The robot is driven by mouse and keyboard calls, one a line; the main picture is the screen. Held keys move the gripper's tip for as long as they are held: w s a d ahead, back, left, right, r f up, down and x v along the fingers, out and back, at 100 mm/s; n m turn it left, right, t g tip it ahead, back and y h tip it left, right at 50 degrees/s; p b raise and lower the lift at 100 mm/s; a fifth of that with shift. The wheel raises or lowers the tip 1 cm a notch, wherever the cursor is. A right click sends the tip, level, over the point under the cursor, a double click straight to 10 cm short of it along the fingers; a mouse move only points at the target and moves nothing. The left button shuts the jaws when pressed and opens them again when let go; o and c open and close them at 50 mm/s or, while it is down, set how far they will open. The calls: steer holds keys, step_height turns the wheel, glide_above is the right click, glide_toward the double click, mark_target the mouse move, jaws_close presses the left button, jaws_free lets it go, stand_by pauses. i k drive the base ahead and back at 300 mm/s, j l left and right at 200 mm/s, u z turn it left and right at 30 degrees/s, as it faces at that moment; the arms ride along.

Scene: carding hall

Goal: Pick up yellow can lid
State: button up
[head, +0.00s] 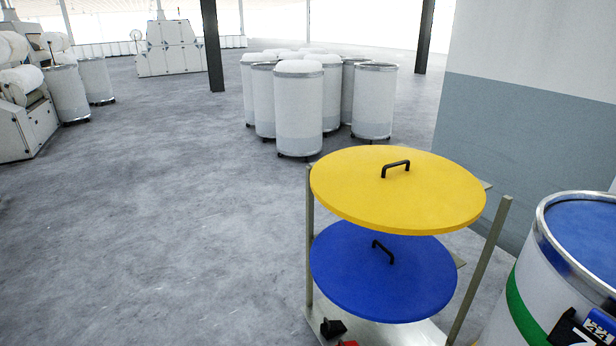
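The yellow can lid (362,195) is a large flat disc with a black bar handle (396,169) standing up at its middle. It lies level on the upper tier of a metal rack (488,268) at the right of the head view. A blue lid (350,280) with a similar black handle lies on the tier below, partly covered by the yellow one. Nothing touches the yellow lid from above. My gripper is not in this view.
A white can (531,290) with a green band and blue top stands right of the rack. A grey and white wall or pillar (530,140) rises behind. Several white cans (299,110) stand in a group farther back. The floor (160,220) to the left is clear.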

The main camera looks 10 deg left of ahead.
mark_target(389, 190)
steer(key=i+j+z, duration=0.65)
steer(key=j+z, duration=0.3)
steer(key=i+j+z, duration=0.2)
steer(key=j+z, duration=0.75)
steer(key=j, duration=0.2)
steer(key=j+z, duration=0.45)
steer(key=j, duration=0.25)
steer(key=k+j+z, duration=0.15)
steer(key=j+z, duration=0.35)
steer(key=j, duration=0.15)
steer(key=k+j+z, duration=0.25)
steer(key=j+z, duration=0.2)
steer(key=k+j+z, duration=0.35)
steer(key=j+z, duration=0.15)
steer(key=j, duration=0.15)
